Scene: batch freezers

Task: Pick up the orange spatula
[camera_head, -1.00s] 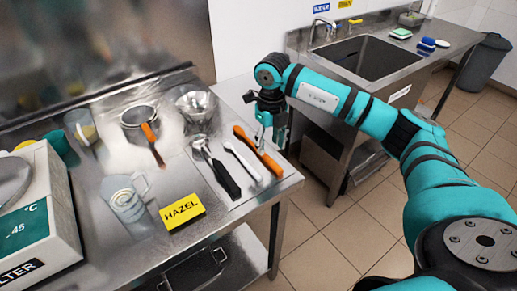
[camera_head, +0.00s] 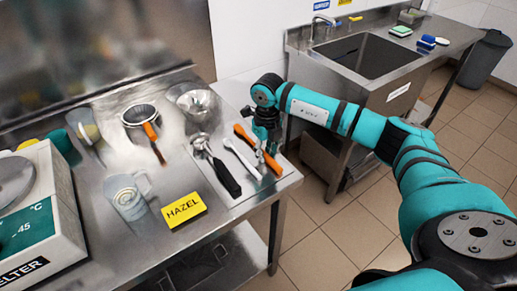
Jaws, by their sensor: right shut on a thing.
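The orange spatula (camera_head: 245,137) lies at a slant near the right end of the steel table, on a flat grey tray (camera_head: 226,200). My right gripper (camera_head: 262,157) reaches down from above and is shut on the orange spatula around its middle. The spatula's two ends show on either side of the fingers, and the part between them is hidden. I cannot tell any gap between the spatula and the tray. My left gripper is not in view.
A white spatula (camera_head: 240,156) and a black-handled scoop (camera_head: 216,168) lie close to the left. A sink (camera_head: 368,55) is behind right.

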